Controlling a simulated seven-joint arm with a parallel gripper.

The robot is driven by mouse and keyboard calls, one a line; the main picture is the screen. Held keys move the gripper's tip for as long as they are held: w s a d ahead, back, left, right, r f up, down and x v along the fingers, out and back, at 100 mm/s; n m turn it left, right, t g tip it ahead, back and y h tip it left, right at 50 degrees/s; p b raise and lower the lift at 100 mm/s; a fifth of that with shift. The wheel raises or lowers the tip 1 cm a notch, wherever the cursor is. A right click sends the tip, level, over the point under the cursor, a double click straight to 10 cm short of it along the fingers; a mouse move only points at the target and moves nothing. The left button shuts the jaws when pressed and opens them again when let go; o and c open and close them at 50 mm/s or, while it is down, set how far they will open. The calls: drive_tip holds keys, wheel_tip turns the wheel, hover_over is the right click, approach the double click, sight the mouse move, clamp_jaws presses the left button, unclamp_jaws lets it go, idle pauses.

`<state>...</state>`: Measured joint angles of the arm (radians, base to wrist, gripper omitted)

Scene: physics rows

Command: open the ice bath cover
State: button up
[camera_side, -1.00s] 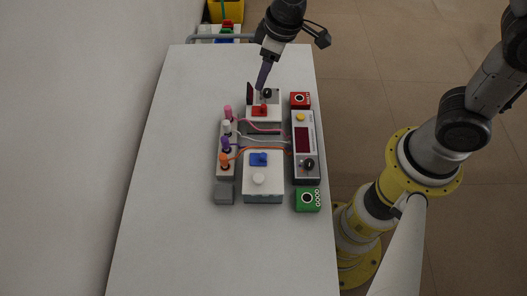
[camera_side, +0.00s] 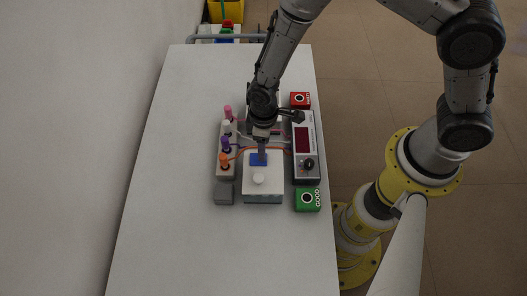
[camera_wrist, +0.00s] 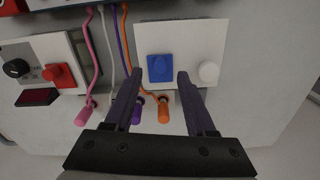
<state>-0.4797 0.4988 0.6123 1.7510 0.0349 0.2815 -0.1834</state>
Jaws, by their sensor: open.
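The ice bath appears to be the white box with a flat cover (camera_side: 275,180), which carries a blue handle (camera_side: 258,161) and a round white knob (camera_side: 259,179). The cover lies flat on the box. In the wrist view the cover (camera_wrist: 190,40), blue handle (camera_wrist: 160,68) and white knob (camera_wrist: 208,72) show clearly. My gripper (camera_side: 262,152) is just above the blue handle. In the wrist view my gripper (camera_wrist: 161,74) is open, with its two fingers on either side of the handle in the picture. Whether they touch it I cannot tell.
A second box with a red handle (camera_wrist: 60,76) stands behind my arm. A row of coloured plugs (camera_side: 225,150) with cables is on the left. A control panel (camera_side: 306,150), a red button box (camera_side: 300,100) and a green one (camera_side: 307,200) are on the right. The table's left side (camera_side: 160,180) is clear.

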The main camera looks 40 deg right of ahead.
drive_tip(key=shift+f, duration=2.05)
clamp_jaws()
